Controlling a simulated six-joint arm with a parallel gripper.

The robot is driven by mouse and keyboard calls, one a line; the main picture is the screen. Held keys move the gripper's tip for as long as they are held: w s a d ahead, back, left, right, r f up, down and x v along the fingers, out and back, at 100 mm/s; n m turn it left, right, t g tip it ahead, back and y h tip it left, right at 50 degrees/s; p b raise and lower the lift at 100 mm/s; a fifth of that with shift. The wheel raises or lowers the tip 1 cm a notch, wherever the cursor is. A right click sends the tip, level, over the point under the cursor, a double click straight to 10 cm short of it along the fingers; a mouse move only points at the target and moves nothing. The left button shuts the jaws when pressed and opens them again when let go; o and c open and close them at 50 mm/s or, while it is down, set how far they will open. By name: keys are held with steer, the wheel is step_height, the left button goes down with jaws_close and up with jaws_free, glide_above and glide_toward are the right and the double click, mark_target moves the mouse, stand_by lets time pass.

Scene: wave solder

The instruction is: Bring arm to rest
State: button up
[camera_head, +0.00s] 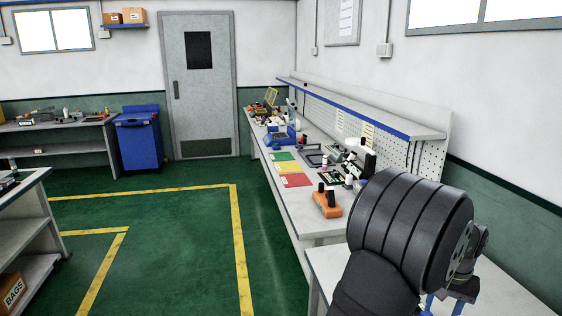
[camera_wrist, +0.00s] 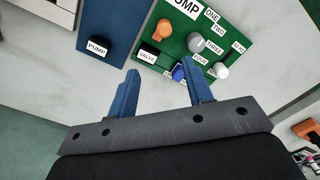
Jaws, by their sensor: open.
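My gripper (camera_wrist: 160,88) shows in the wrist view with two blue fingers spread apart and nothing between them. It is above a pale work surface (camera_wrist: 60,85). Ahead of the fingers lies a green board (camera_wrist: 190,22) with an orange part, round grey and white parts and labels such as PUMP, VALVE, ONE, TWO and THREE. To its left is a dark blue panel (camera_wrist: 112,20) with a black part (camera_wrist: 97,46) labelled PUMP. In the head view my dark arm fills the lower right and the fingertips are hidden.
A long bench (camera_head: 310,208) holds coloured sheets, an orange device (camera_head: 327,203) and several tools. A blue cabinet (camera_head: 139,140) stands beside a grey door (camera_head: 198,90). Another shelf unit (camera_head: 25,225) is at left. The green floor with yellow lines is clear.

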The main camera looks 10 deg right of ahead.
steer(key=a+r+n, duration=0.1)
steer(key=a+r, duration=0.4)
steer(key=a, duration=0.5)
steer(key=a+r+t+h, duration=0.1)
steer(key=a+r, duration=0.5)
steer(key=a, duration=0.5)
steer(key=shift+w+r+n+t+h, duration=0.25)
steer(key=shift+n+t+h, duration=0.05)
steer(key=shift+n, duration=0.1)
stand_by(0.8)
steer(key=s+a+f+t, duration=0.1)
steer(key=s+a+f, duration=0.1)
steer(key=a, duration=0.5)
steer(key=s+a+f+n+t, duration=0.1)
steer(key=s+a+f, duration=0.2)
steer(key=s+a, duration=0.2)
steer(key=s+a+f+n+t, duration=0.1)
steer(key=s+a, duration=0.3)
steer(key=a, duration=0.5)
steer(key=shift+s+a+f+h, duration=0.15)
steer(key=shift+s+f+h, duration=0.15)
steer(key=shift+f, duration=0.45)
